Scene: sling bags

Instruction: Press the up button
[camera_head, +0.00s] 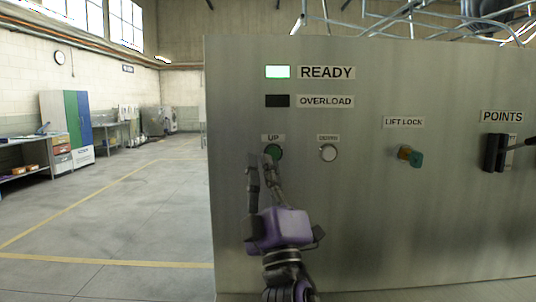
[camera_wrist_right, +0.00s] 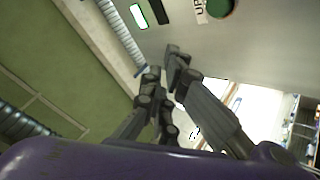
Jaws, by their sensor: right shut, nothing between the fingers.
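The green round up button (camera_head: 274,152) sits under the "UP" label on the grey metal panel (camera_head: 370,220). It also shows at the top of the right wrist view (camera_wrist_right: 221,8). My right gripper (camera_head: 261,162) is in front of the panel, with its fingertips just left of and slightly below the button, overlapping its left edge in the head view. Its fingers are shut and empty in the right wrist view (camera_wrist_right: 163,65). I cannot tell whether a fingertip touches the panel. My left gripper is in neither view.
A white down button (camera_head: 328,153) is right of the up button. Further right are the lift lock key switch (camera_head: 410,156) and the points lever (camera_head: 497,152). The READY lamp (camera_head: 277,72) is lit; the OVERLOAD lamp (camera_head: 277,101) is dark. Open floor (camera_head: 130,220) lies left.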

